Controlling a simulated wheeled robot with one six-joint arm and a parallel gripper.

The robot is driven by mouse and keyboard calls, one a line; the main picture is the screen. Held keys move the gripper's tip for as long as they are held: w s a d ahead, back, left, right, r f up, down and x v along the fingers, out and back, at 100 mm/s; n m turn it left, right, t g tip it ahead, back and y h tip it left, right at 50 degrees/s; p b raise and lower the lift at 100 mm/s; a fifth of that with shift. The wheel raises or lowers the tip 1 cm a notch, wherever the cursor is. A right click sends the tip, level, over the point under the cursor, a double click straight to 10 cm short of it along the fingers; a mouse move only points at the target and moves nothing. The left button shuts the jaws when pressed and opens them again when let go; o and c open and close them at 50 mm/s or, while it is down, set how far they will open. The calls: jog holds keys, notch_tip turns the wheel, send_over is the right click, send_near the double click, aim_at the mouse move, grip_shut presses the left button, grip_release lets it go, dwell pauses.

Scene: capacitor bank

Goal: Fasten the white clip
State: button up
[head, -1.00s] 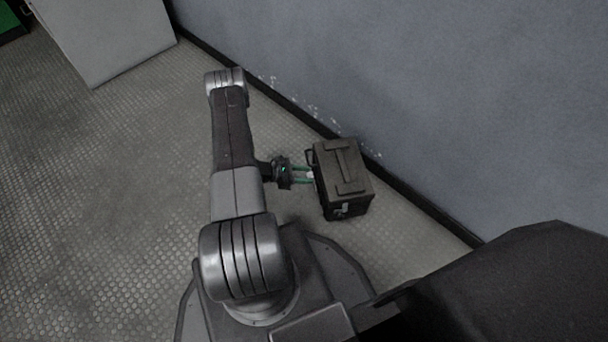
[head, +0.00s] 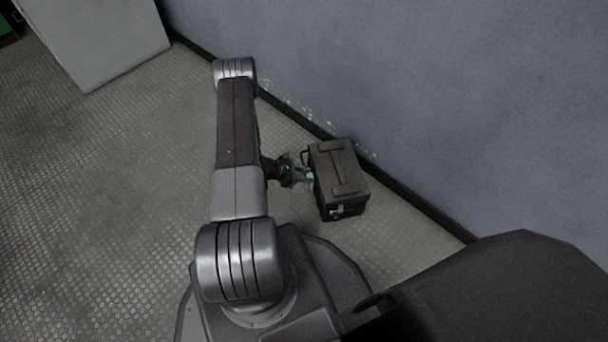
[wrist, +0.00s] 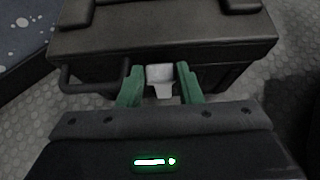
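The white clip (wrist: 160,79) is on the side of a dark grey case, just under its lid edge. In the wrist view it sits between the two green fingers of my gripper (wrist: 159,85), with a gap visible on each side. The gripper is open around the clip. In the head view the case (head: 338,170) stands on the floor, and my gripper (head: 306,175) reaches its left side. The clip is hardly visible in the head view, mostly hidden by the fingers. The case also fills the top of the wrist view (wrist: 200,40).
A dark handle (wrist: 92,78) sticks out of the case left of the clip. A grey wall (head: 430,90) with a dark skirting stands close behind the case. A pale cabinet (head: 95,40) is at the upper left. The patterned floor (head: 100,190) on the left is clear.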

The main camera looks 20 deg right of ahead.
jog(key=shift+o, duration=0.4)
jog(key=p+v, duration=0.3)
jog(key=v, duration=1)
jog(key=shift+a+r, duration=0.3)
jog(key=b+x, duration=0.3)
jog(key=x, duration=1.1)
jog(key=shift+w+f, duration=0.1)
jog(key=shift+a, duration=0.1)
